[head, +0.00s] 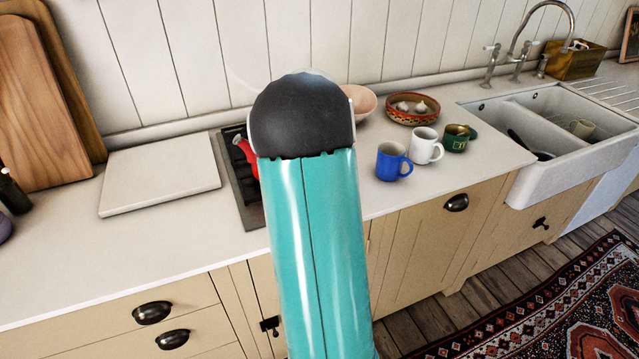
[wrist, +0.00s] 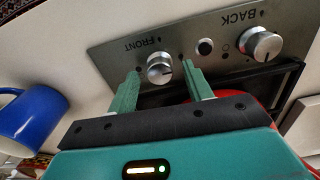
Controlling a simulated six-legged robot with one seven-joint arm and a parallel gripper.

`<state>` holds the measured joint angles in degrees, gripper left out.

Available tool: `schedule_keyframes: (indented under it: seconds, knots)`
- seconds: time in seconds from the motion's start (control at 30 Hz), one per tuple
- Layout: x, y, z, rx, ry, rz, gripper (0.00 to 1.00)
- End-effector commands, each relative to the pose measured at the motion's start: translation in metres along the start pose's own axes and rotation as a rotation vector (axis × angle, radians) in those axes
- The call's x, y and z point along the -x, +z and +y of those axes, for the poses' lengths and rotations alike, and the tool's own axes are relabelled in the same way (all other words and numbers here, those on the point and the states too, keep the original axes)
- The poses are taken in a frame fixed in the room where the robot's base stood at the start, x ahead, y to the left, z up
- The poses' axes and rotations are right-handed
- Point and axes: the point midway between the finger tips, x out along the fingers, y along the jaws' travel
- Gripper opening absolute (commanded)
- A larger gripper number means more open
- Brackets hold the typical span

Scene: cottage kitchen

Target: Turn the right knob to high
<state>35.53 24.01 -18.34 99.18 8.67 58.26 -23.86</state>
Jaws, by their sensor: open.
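In the wrist view, a steel control panel (wrist: 115,55) carries two round silver knobs. Its lettering appears upside down. The knob marked FRONT (wrist: 160,68) is at picture left; the knob marked BACK (wrist: 263,44) is at picture right. With the lettering read upright, FRONT is the right one. My gripper (wrist: 161,66) is open, with one green finger on each side of the FRONT knob. I cannot tell whether the fingers touch it. A dark pointer line shows on each knob. In the head view my arm hides the gripper and knobs.
The hob (head: 245,190) shows beside my arm, with a red item (head: 249,158) on it. A blue mug (head: 391,163), white mug (head: 424,147) and green mug (head: 455,139) stand right of it. A white board (head: 160,172) lies to the left. The front left counter is clear.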

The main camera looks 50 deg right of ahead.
Motion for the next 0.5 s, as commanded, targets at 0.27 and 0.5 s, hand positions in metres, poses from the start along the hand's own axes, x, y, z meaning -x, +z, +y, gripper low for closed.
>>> schedule_keyframes:
  seconds: [0.27, 0.5]
  knots:
    - [0.048, -0.001, 0.0, 0.0, 0.001, 0.005, 0.5]
    - [0.101, -0.001, 0.0, 0.001, 0.001, 0.006, 0.5]
